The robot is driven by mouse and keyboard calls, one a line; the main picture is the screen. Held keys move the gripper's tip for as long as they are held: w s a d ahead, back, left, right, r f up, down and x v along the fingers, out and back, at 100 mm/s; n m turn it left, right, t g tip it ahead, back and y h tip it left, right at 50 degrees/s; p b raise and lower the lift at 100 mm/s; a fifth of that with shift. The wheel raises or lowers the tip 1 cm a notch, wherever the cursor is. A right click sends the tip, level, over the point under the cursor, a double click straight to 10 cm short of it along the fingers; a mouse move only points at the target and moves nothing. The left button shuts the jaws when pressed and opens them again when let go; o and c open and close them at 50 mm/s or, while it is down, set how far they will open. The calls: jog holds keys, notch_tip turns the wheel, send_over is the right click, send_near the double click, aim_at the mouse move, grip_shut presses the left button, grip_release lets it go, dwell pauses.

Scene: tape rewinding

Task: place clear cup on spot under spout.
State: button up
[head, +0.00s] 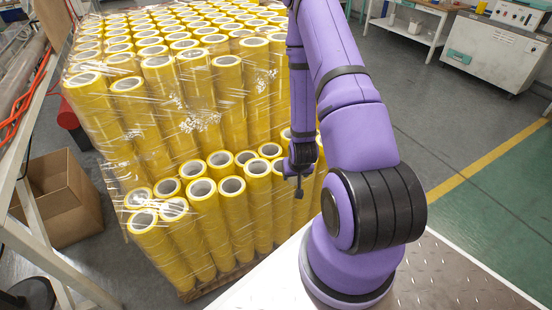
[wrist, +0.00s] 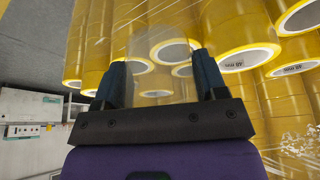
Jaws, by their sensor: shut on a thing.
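My gripper (head: 299,190) hangs small and dark in front of the yellow rolls in the head view. In the wrist view my gripper (wrist: 159,64) has its two dark fingers apart, with a faint see-through shape between them. I take this shape to be the clear cup (wrist: 158,92), held between the fingers. Its outline is hard to make out against the yellow rolls behind it. I cannot make out the cup in the head view. No spout and no spot under one can be made out in either view.
A tall wrapped pallet of yellow tape rolls (head: 195,90) stands close to my gripper; rolls also fill much of the wrist view (wrist: 250,55). A cardboard box (head: 62,195) is at left. White benches and a cabinet (head: 495,50) stand back right. Open floor (head: 430,110) lies between.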

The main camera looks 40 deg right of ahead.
jog(key=shift+s+d+f+m, duration=0.15)
jog(key=shift+s+d, duration=0.1)
jog(key=shift+s, duration=0.4)
jog(key=shift+s+d+f+m, duration=0.15)
jog(key=shift+s+d, duration=0.1)
jog(key=shift+s, duration=0.35)
jog(key=shift+d+f, duration=0.1)
jog(key=shift+d, duration=0.1)
jog(key=w+d, duration=0.2)
jog(key=w, duration=0.2)
jog(key=w+d+f, duration=0.1)
jog(key=w+d, duration=0.1)
jog(key=w, duration=0.3)
jog(key=w+d, duration=0.3)
jog(key=w, duration=0.1)
jog(key=shift+w+f, duration=0.15)
jog(key=shift+f, duration=0.05)
jog(key=shift+w+d+f, duration=0.15)
jog(key=shift+w, duration=0.1)
jog(key=shift+f, duration=1.6)
jog(key=shift+f, duration=0.1)
jog(key=o, duration=1)
